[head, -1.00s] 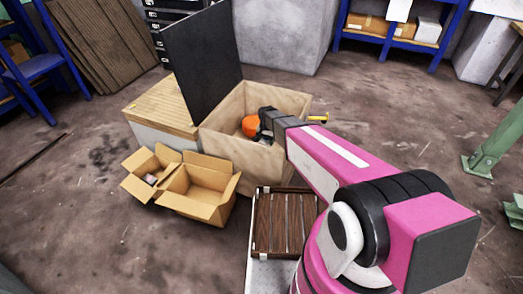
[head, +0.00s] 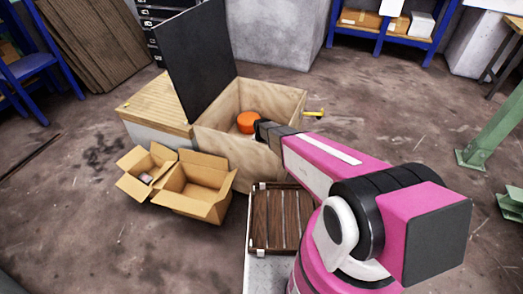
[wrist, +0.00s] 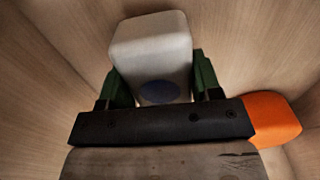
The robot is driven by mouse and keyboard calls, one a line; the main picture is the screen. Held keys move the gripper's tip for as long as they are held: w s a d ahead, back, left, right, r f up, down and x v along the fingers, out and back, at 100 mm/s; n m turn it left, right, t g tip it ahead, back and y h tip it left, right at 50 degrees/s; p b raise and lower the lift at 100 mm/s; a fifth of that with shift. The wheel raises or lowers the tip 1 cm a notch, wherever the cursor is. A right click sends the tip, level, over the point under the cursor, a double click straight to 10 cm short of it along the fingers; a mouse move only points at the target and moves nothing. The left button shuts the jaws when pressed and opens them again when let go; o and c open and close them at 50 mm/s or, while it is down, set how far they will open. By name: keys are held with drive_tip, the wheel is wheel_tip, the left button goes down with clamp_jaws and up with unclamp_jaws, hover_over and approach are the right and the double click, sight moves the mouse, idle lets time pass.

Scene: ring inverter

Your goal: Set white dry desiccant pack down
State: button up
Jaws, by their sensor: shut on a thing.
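The white desiccant pack (wrist: 150,45) is a pale block with a dark blue oval mark on its face. In the wrist view it sits between the green fingers of my gripper (wrist: 160,82), which is shut on it. In the head view my gripper (head: 264,132) reaches into the open wooden crate (head: 272,92) by its near right side. The pack cannot be made out there. The crate's pale walls surround the pack in the wrist view. I cannot tell whether the pack touches the crate's floor.
An orange object (head: 248,122) lies in the crate, close right of my gripper in the wrist view (wrist: 270,118). A black panel (head: 203,62) stands up at the crate's left. Two open cardboard boxes (head: 205,192) (head: 135,188) stand in front. A yellow handle (head: 314,113) sticks out right.

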drive_tip(key=shift+f, duration=0.6)
drive_tip(key=o, duration=1)
drive_tip(key=shift+r, duration=0.1)
wheel_tip(320, 180, up, 13)
